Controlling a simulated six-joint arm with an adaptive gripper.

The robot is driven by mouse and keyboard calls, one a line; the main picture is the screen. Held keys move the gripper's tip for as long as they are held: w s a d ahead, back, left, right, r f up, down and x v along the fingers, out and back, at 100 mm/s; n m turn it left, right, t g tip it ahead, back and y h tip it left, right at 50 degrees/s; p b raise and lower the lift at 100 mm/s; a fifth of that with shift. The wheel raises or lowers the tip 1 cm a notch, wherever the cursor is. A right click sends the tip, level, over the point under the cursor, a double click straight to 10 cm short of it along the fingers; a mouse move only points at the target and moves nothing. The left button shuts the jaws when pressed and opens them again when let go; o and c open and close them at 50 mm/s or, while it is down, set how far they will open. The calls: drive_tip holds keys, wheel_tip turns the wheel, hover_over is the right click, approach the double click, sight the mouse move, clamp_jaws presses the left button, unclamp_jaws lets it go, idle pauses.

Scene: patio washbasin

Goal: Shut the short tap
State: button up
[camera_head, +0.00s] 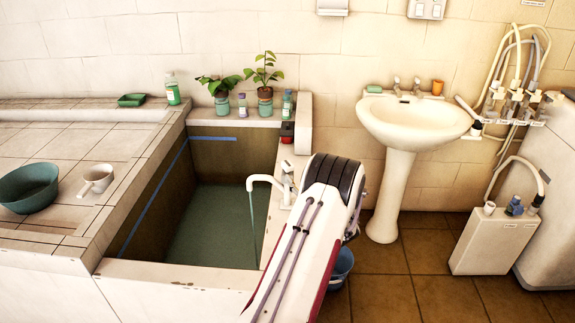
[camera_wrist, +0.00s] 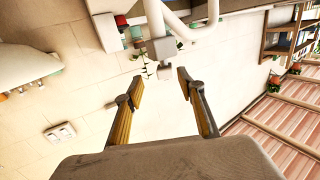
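In the head view, a white tap with a curved spout (camera_head: 262,180) stands at the right edge of the sunken tub, and a thin stream of water (camera_head: 253,228) falls from it. White tap parts (camera_head: 287,178) show beside it, partly behind my arm. In the wrist view, a thick white pipe (camera_wrist: 156,20) leads to a grey block (camera_wrist: 162,48) with a smaller grey piece below it. My gripper (camera_wrist: 160,74) is open, and the small grey piece appears between its fingertips, with no clear contact. I cannot tell which tap is the short one. My gripper is hidden in the head view.
The tub (camera_head: 190,275) holds greenish water. Potted plants (camera_head: 264,95) and bottles stand on its back ledge. A white washbasin (camera_head: 415,118) with two small taps is at right. A blue bucket (camera_head: 342,265) stands on the floor.

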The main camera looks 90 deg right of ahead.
sight(291, 168)
drive_tip(key=shift+w+a+r+t, duration=0.15)
drive_tip(key=shift+w+r+t, duration=0.15)
drive_tip(key=shift+r+t, duration=0.35)
drive_tip(key=shift+x, duration=3.9)
clamp_jaws()
